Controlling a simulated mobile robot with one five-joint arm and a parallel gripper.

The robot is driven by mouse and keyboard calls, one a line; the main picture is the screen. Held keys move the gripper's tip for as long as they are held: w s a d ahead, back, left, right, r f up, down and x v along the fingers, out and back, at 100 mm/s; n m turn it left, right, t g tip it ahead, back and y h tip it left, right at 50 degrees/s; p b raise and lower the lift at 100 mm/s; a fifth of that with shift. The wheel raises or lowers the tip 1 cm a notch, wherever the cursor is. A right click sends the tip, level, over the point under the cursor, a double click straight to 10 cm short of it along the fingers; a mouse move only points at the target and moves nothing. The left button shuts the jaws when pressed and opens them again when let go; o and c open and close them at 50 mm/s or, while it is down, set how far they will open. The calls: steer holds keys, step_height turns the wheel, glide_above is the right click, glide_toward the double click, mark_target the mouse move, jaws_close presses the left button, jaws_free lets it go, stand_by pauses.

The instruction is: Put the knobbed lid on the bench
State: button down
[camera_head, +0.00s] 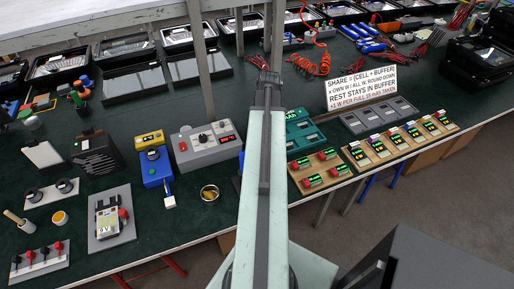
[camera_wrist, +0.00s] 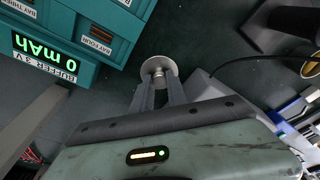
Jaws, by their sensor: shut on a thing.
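My gripper (camera_wrist: 160,88) is shut on the knobbed lid (camera_wrist: 158,65), a small pale grey disc in the wrist view. The fingertips are at its knob, and the disc faces away from me. The dark green bench (camera_head: 160,222) lies below; its surface also shows in the wrist view (camera_wrist: 205,32). I cannot tell how high the lid is above it. In the head view my gripper (camera_head: 267,78) is at the far end of my arm, and the lid cannot be made out there.
A teal buffer box (camera_wrist: 75,42) is left of the lid in the wrist view; it also stands right of my arm in the head view (camera_head: 300,118). A grey box with red buttons (camera_head: 205,145) is left of my arm. An open round tin (camera_head: 209,193) sits near the front edge.

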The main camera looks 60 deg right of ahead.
steer(key=shift+f+b, duration=2)
steer(key=shift+f, duration=0.55)
steer(key=c, duration=1.3)
jaws_free()
steer(key=shift+r, duration=0.1)
steer(key=r+p, duration=0.4)
steer(key=s+r+p, duration=0.1)
steer(key=r+p, duration=0.7)
steer(key=shift+s+d+r+p, duration=0.15)
steer(key=shift+s+p, duration=0.15)
steer(key=shift+s, duration=0.1)
